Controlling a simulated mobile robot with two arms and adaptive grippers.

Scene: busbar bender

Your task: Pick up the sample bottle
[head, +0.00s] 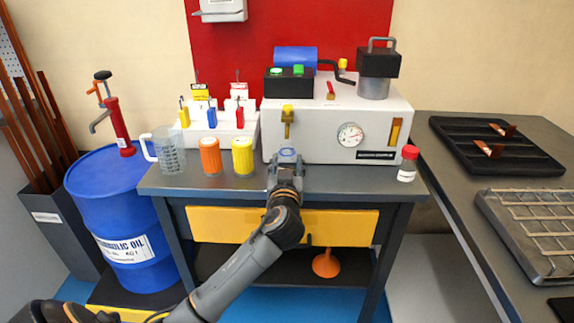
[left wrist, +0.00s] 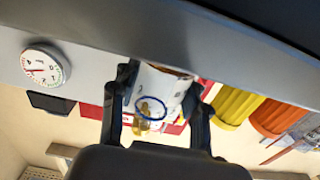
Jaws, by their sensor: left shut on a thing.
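My left gripper (head: 287,165) reaches in over the front of the bench, before the grey hydraulic unit. In the left wrist view its two fingers (left wrist: 160,105) are closed on the sides of a small bottle (left wrist: 165,88) with a white label, a blue ring and some amber showing. In the head view only the bluish top of this bottle (head: 288,152) shows between the fingers; the rest is hidden by the gripper. I cannot tell whether its base touches the bench. A separate white bottle with a red cap (head: 408,164) stands at the bench's right end. My right gripper is not in view.
The grey unit (head: 335,133) with a gauge (head: 350,135) stands right behind the gripper. A yellow container (head: 242,156), an orange container (head: 210,156) and a clear jug (head: 169,153) stand to the left. The bench front (head: 345,180) right of the gripper is clear.

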